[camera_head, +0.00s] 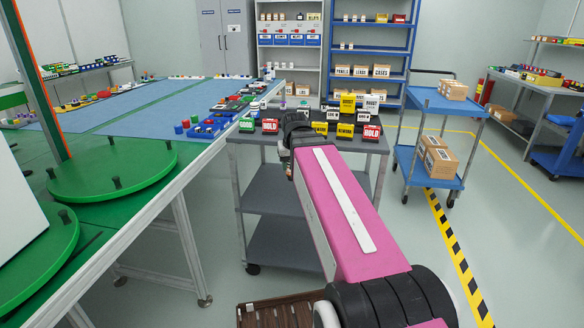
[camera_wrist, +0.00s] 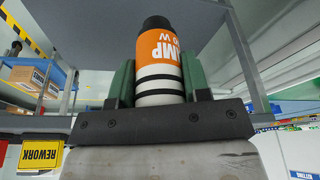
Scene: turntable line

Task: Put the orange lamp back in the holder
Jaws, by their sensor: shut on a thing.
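The orange lamp (camera_wrist: 160,50) is a cylinder with a black cap, an orange band with upside-down lettering and a white end with black stripes. My gripper (camera_wrist: 157,78) is shut on it in the wrist view, with a green-padded finger on each side. In the head view the gripper end is mostly hidden behind my pink arm, by the left side of the grey cart, and I cannot make out the lamp there. I cannot identify the holder in either view.
The grey cart (camera_head: 270,192) carries several signs and small boxes, among them a red HOLD box (camera_head: 372,129). A yellow REWORK box (camera_wrist: 42,154) shows in the wrist view.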

